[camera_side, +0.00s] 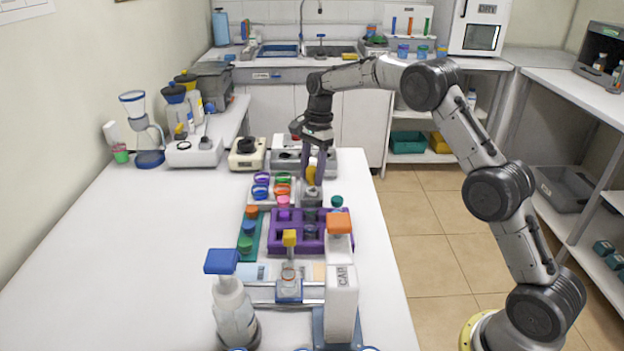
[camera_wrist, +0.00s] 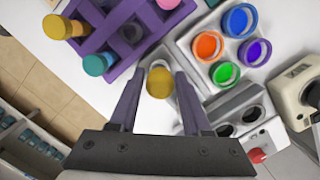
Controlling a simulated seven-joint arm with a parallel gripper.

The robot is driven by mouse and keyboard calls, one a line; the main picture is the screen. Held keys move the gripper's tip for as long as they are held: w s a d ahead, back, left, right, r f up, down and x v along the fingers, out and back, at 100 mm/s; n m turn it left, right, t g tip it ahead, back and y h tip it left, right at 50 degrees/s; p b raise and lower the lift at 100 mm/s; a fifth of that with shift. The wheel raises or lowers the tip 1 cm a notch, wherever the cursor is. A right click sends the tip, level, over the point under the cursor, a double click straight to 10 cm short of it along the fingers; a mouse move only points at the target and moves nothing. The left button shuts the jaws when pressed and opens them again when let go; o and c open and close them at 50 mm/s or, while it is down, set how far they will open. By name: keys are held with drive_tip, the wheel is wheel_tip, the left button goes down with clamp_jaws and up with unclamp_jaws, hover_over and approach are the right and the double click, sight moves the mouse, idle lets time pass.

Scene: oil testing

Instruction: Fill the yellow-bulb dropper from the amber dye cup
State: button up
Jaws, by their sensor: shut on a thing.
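My gripper (camera_side: 314,180) points down over the table and is shut on the yellow-bulb dropper (camera_side: 311,173). In the wrist view the yellow bulb (camera_wrist: 160,83) sits between the two purple fingers, seen nearly end-on. Its lower part is hidden, and a small grey holder (camera_side: 312,198) stands directly below; I cannot tell whether the tip is still in it. The dye cups stand in a pale tray left of the gripper in the side view. The orange-amber cup (camera_side: 282,190) also shows in the wrist view (camera_wrist: 207,45), beside blue, purple and green cups.
A purple rack (camera_side: 275,241) with several capped jars is in front of the gripper. A device with an orange top (camera_side: 339,222) and a blue-topped bottle (camera_side: 231,300) stand nearer the camera. A grey two-well block (camera_wrist: 236,110) is close by. The table's left side is clear.

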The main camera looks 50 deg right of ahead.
wheel_tip(320, 180, up, 7)
drive_tip(key=shift+r, duration=0.1)
drive_tip(key=shift+r+m, duration=0.3)
drive_tip(key=shift+w+r+m, duration=0.1)
drive_tip(key=shift+m, duration=0.3)
drive_tip(key=m, duration=0.1)
drive_tip(key=w+m, duration=0.1)
drive_tip(key=m, duration=0.1)
drive_tip(key=shift+d+r+t, duration=0.2)
drive_tip(key=shift+t, duration=0.1)
drive_tip(key=w+a+f+m+t+h, duration=0.1)
drive_tip(key=w+a+f+m, duration=0.3)
drive_tip(key=w+m, duration=0.2)
drive_tip(key=shift+a+f+m, duration=0.25)
drive_tip(key=shift+f+m, duration=0.15)
drive_tip(key=shift+m, duration=0.4)
